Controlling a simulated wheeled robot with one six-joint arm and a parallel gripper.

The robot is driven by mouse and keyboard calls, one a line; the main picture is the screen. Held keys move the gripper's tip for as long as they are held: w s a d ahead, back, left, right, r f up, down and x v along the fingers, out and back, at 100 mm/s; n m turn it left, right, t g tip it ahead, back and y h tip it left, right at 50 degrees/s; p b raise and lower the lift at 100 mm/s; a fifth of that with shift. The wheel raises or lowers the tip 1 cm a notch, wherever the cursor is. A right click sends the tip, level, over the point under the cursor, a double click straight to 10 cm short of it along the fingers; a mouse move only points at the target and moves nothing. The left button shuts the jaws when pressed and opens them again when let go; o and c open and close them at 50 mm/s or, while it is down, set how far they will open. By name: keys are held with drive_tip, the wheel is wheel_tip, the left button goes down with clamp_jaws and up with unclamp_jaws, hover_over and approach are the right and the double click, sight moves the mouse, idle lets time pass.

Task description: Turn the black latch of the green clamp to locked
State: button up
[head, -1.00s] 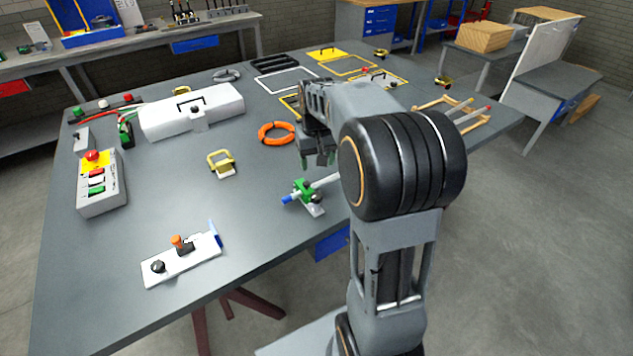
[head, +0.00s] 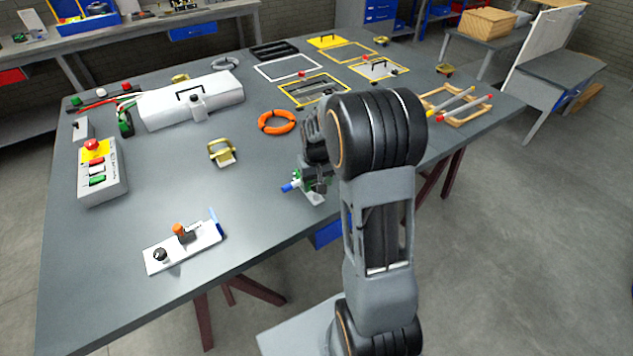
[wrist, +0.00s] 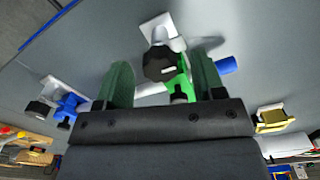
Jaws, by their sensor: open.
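The green clamp (head: 311,187) stands near the front edge of the table, with a blue end (head: 290,187) pointing left and a white base plate. In the head view my arm hides much of it. In the wrist view the green clamp body (wrist: 178,78) shows between my two green fingers, with the black latch knob (wrist: 159,64) in front of it and a white line on the knob. My gripper (wrist: 163,85) is open, its fingers apart on either side of the clamp. I cannot tell whether they touch it.
A white fixture with an orange-topped lever (head: 181,247) lies at the front left. A yellow padlock-like clasp (head: 222,153) and an orange ring (head: 277,122) lie behind the clamp. A button box (head: 101,172) stands at the left. The table between them is clear.

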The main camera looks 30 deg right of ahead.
drive_tip(key=shift+f, duration=0.2)
drive_tip(key=shift+c, duration=0.4)
drive_tip(key=c, duration=0.9)
drive_tip(key=shift+o, duration=0.2)
